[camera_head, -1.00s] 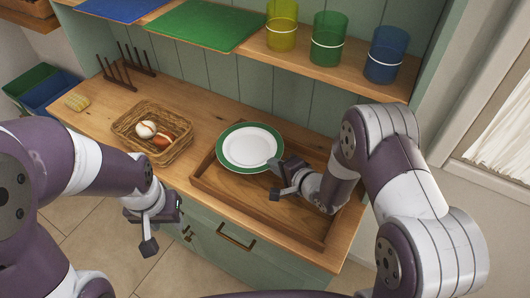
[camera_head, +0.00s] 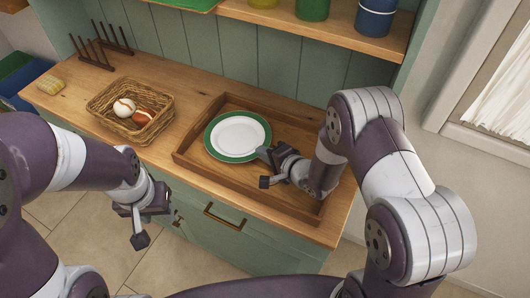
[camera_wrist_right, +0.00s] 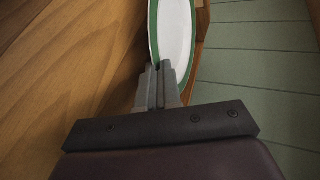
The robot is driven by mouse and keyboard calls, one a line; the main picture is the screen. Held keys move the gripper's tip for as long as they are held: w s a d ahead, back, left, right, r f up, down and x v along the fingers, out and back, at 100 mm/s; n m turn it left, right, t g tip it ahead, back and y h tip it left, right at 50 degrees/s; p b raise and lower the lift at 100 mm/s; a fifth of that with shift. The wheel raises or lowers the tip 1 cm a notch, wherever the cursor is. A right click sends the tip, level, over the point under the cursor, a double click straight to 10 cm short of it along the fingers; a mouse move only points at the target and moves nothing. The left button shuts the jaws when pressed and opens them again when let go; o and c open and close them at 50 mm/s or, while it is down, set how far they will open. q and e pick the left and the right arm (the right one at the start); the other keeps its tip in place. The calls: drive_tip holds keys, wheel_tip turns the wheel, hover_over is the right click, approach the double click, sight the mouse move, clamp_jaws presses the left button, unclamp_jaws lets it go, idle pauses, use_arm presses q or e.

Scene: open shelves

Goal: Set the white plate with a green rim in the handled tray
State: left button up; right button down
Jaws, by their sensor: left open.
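The white plate with a green rim (camera_head: 238,137) is over the left part of the wooden handled tray (camera_head: 220,180), inside its walls. It looks nearly level and low; I cannot tell whether it touches the tray floor. My right gripper (camera_head: 267,155) is shut on the plate's near right rim. In the right wrist view the plate (camera_wrist_right: 176,35) runs up from between the close-set fingers (camera_wrist_right: 158,82), with wood beneath. My left gripper (camera_head: 143,222) is open and empty in front of the counter, left of the tray.
A wicker basket (camera_head: 148,128) with round items in it stands left of the tray. A dark peg rack (camera_head: 98,58) and a yellow sponge (camera_head: 50,83) are further left. A shelf with coloured cups (camera_head: 375,18) hangs above the back. The tray's right part is partly covered by my right arm.

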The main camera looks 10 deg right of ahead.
drive_tip(key=shift+f+b, duration=0.3)
drive_tip(key=shift+f, duration=0.05)
drive_tip(key=c, duration=1.2)
unclamp_jaws()
drive_tip(key=shift+c, duration=0.2)
drive_tip(key=shift+s, duration=0.1)
drive_tip(key=shift+f, duration=0.2)
